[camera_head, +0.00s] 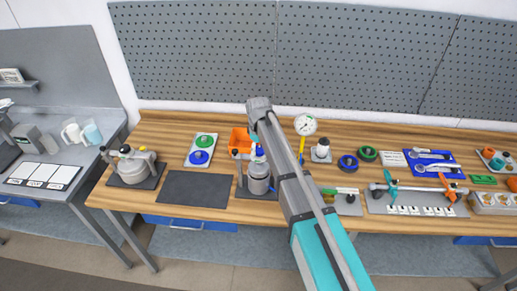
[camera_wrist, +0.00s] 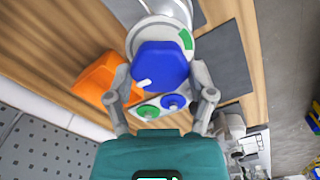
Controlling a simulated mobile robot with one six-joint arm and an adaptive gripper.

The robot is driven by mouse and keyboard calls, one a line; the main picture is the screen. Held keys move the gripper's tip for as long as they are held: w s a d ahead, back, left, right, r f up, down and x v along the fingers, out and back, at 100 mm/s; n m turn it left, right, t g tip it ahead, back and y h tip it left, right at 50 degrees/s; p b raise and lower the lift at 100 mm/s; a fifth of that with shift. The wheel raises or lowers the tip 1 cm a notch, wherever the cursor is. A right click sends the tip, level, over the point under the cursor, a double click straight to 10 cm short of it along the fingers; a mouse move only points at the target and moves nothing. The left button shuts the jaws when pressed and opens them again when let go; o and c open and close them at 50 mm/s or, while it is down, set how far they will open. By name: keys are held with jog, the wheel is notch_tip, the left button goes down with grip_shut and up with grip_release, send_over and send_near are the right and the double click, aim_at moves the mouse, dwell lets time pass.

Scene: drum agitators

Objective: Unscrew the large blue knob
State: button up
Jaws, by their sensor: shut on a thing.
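The large blue knob (camera_wrist: 158,66) sits on top of a steel drum (camera_head: 258,179) in the middle of the bench. It has a white mark near its edge, and a green patch (camera_wrist: 186,40) shows on the pale ring around it. My gripper (camera_wrist: 160,76) is over the drum, with one finger on each side of the knob, shut on it. In the head view my arm hides most of the gripper, and only a little of the knob's blue shows above the drum.
An orange bin (camera_head: 240,141) stands close behind the drum. A dial gauge (camera_head: 305,125) stands to the right.

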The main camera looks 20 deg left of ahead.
jog(key=n, duration=0.5)
jog(key=shift+s+n, duration=0.1)
jog(key=shift+n, duration=0.2)
jog(key=n, duration=0.6)
jog(key=shift+s, duration=0.15)
jog(key=o, duration=1.1)
jog(key=shift+m, duration=0.3)
